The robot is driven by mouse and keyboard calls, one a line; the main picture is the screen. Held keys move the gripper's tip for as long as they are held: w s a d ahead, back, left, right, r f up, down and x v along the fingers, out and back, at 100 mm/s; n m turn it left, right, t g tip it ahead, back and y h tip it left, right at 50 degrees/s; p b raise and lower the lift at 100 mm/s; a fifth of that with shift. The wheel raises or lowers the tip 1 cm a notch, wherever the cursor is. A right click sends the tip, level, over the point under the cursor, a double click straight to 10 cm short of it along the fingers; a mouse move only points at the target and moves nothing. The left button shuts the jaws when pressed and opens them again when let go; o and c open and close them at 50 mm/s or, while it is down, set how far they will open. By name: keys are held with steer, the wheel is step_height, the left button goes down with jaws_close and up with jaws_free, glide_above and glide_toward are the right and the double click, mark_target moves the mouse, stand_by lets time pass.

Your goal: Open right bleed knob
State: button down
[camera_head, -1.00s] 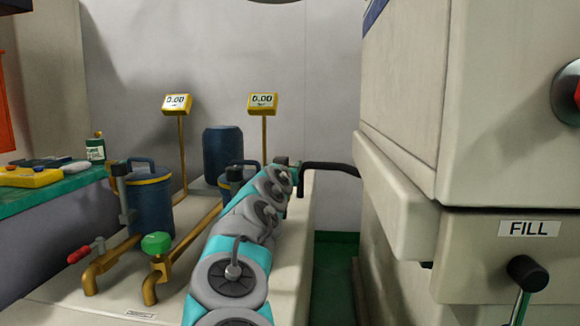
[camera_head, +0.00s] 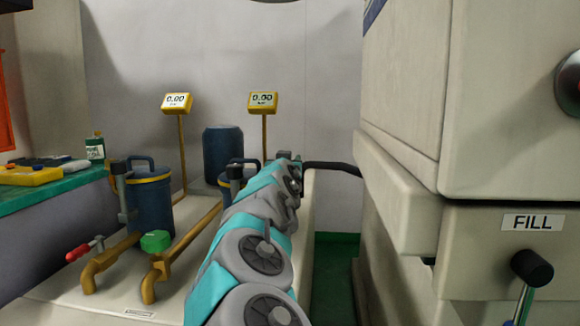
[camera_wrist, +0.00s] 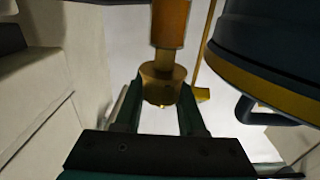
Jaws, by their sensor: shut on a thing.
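In the wrist view a brass knob (camera_wrist: 160,84) sits on a thicker orange-brown stem (camera_wrist: 170,22), between the two dark green fingers of my gripper (camera_wrist: 161,104). The gripper is shut on this knob. In the head view my arm reaches back along the bench, and its far end hides the knob and the fingertips. How far the knob is turned cannot be told.
A blue canister with a yellow band (camera_head: 150,205) stands at left, near brass pipes with a green knob (camera_head: 155,241) and a red handle (camera_head: 78,253). Two yellow gauges, left (camera_head: 177,103) and right (camera_head: 263,102), read 0.00. A beige machine (camera_head: 400,200) with a black hose (camera_head: 332,166) closes off the right.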

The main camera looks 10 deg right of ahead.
steer(key=shift+a+n+y+b, duration=0.2)
steer(key=shift+n+y+b, duration=0.35)
steer(key=shift+y, duration=0.35)
steer(key=shift+f+n+y, duration=0.15)
steer(key=shift+n+y, duration=0.1)
steer(key=shift+y, duration=0.05)
steer(key=shift+w+f+y, duration=0.1)
steer(key=shift+f+y, duration=0.2)
steer(key=shift+f, duration=0.2)
steer(key=shift+f, duration=0.1)
steer(key=c, duration=0.8)
jaws_free()
steer(key=shift+w, duration=0.1)
steer(key=o, duration=0.3)
